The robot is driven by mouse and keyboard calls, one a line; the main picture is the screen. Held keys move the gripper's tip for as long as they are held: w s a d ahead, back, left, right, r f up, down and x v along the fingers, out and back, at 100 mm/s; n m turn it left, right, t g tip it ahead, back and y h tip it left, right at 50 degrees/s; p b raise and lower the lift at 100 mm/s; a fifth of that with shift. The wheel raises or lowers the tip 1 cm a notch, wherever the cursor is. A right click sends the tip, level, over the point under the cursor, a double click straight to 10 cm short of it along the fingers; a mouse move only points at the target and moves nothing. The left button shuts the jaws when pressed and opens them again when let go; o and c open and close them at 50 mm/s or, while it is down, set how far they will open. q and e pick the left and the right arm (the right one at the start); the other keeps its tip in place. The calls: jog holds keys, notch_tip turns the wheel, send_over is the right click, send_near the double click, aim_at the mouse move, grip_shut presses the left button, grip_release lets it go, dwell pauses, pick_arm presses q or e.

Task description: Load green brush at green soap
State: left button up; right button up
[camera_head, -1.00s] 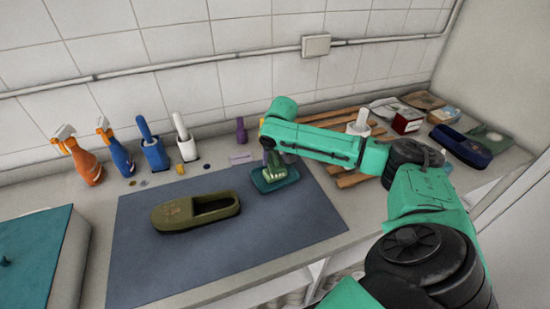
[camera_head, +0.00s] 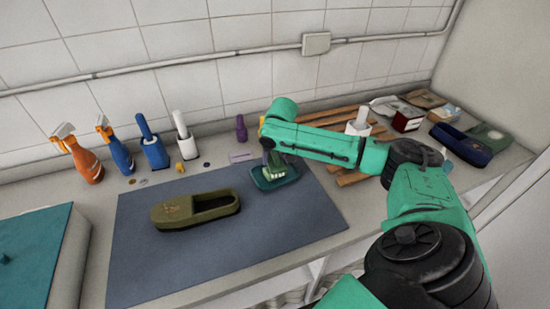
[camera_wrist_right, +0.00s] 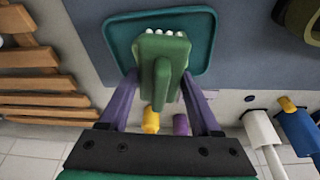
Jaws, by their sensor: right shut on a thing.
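The green brush (camera_head: 270,160) with white bristles is in my right gripper (camera_wrist_right: 160,82), whose purple fingers are shut on its handle. It also shows in the right wrist view (camera_wrist_right: 162,60), bristles facing the dish. A shallow teal-green dish (camera_head: 262,184), which looks like the green soap's holder, lies on the mat under the brush. It also shows in the right wrist view (camera_wrist_right: 120,37). The brush is over or in the dish; I cannot tell whether the bristles touch it. My left gripper is not in view.
An olive shoe (camera_head: 172,215) lies on the blue-grey mat (camera_head: 250,240), left of the dish. Spray bottles and upright brushes stand along the wall, with a purple bottle (camera_head: 241,130) behind. A wooden rack (camera_head: 355,178), boxes and a navy shoe (camera_head: 460,143) are on the right.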

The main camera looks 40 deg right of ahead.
aim_at(275, 154)
jog(key=shift+s+a+f+p, duration=0.1)
jog(key=shift+f+p, duration=0.05)
jog(key=shift+p, duration=0.3)
dwell(1.3)
notch_tip(275, 154, up, 7)
jog(key=p, duration=0.8)
jog(key=shift+r+p, duration=0.2)
jog(key=shift+p, duration=0.2)
jog(key=shift+f, duration=0.1)
